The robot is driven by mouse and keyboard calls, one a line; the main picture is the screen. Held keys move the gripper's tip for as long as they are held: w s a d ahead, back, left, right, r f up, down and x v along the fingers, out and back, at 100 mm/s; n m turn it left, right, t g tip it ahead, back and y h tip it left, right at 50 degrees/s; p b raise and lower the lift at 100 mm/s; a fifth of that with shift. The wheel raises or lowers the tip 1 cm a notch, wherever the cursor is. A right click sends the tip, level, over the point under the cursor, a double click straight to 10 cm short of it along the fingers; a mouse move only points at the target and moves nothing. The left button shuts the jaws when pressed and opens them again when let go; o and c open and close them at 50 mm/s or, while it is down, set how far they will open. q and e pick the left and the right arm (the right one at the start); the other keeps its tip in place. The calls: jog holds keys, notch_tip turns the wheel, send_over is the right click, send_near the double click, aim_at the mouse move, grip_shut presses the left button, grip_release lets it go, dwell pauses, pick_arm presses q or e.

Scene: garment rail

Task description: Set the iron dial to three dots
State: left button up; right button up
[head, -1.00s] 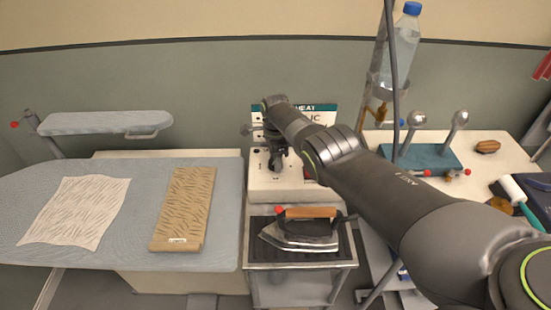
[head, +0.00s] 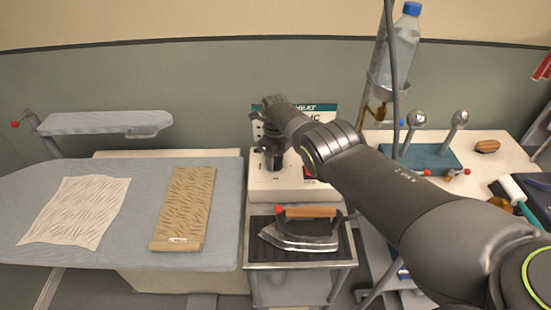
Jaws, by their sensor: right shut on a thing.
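The iron's white control box (head: 264,185) stands behind the iron stand, with a sign (head: 318,107) at its back. My right gripper (head: 273,167) reaches down to the box's top left and is shut on the dial there. The gripper covers the dial, so its pointer and setting cannot be read. A red switch (head: 309,172) shows on the box to the right of the gripper. The iron (head: 300,234), with a wooden handle, rests on the dark stand (head: 344,248) in front. My left gripper is not in view.
An ironing board (head: 130,258) with a pale cloth (head: 75,212) and a tan folded piece (head: 184,208) lies left. A water bottle (head: 402,45) hangs at the upper right. A side table with a teal block (head: 425,157) and a brush (head: 487,146) stands right.

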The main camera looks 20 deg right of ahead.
jog(key=shift+w+r+m, duration=0.1)
jog(key=shift+r+m, duration=0.05)
jog(key=shift+m, duration=0.55)
jog(key=o, duration=1)
jog(key=shift+c, duration=0.2)
